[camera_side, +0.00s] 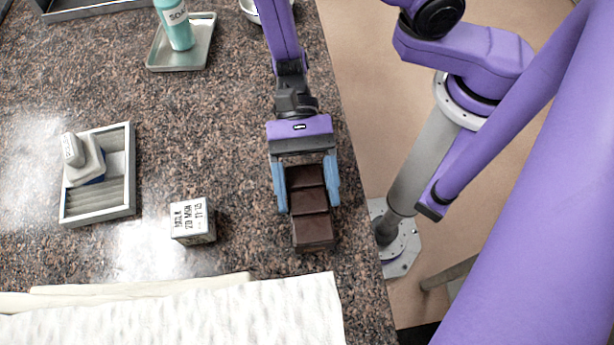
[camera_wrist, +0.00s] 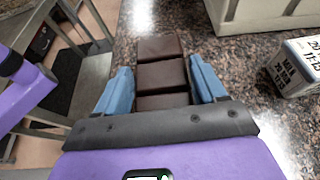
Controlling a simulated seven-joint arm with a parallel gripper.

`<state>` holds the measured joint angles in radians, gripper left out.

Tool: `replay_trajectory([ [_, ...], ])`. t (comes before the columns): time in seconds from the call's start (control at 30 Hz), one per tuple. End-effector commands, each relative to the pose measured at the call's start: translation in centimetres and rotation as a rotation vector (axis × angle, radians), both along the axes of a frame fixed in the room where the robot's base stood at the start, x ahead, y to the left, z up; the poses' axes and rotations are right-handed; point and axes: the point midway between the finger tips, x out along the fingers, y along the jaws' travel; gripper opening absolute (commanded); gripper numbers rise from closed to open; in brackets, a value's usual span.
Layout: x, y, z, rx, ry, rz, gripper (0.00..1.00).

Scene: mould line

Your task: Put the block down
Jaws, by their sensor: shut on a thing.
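The block (camera_side: 308,201) is dark brown and made of several segments in a row, like a chocolate bar. It is between the blue fingers of my gripper (camera_side: 307,187), which is shut on it near the right edge of the speckled counter. In the wrist view the block (camera_wrist: 161,73) runs out ahead of my gripper (camera_wrist: 162,92), with a finger on each side. The near end of the block is hidden by the gripper. I cannot tell whether its underside touches the counter.
A small printed box (camera_side: 193,221) stands left of the block and also shows in the wrist view (camera_wrist: 296,66). A grey tray (camera_side: 130,170) with a brush-like tool lies farther left. White cloths (camera_side: 180,315) cover the front. A soap bottle (camera_side: 176,25) stands on a metal tray (camera_side: 202,45).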

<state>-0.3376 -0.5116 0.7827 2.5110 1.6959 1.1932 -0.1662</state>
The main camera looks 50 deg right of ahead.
Motion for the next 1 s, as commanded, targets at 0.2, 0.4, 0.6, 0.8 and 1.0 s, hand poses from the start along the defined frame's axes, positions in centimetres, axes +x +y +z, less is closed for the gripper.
replay_trajectory([
  [0.2,0.0,0.0,-0.1,0.000,0.000,0.000,0.96],
  [0.4,0.0,0.0,-0.1,0.000,0.000,0.000,0.96],
  [0.6,0.3,-0.2,0.2,0.000,0.000,-0.003,0.96],
  [0.8,2.4,-2.1,1.3,0.004,-0.002,-0.008,0.96],
  [1.0,4.9,-4.7,2.8,0.002,-0.004,-0.007,0.96],
])
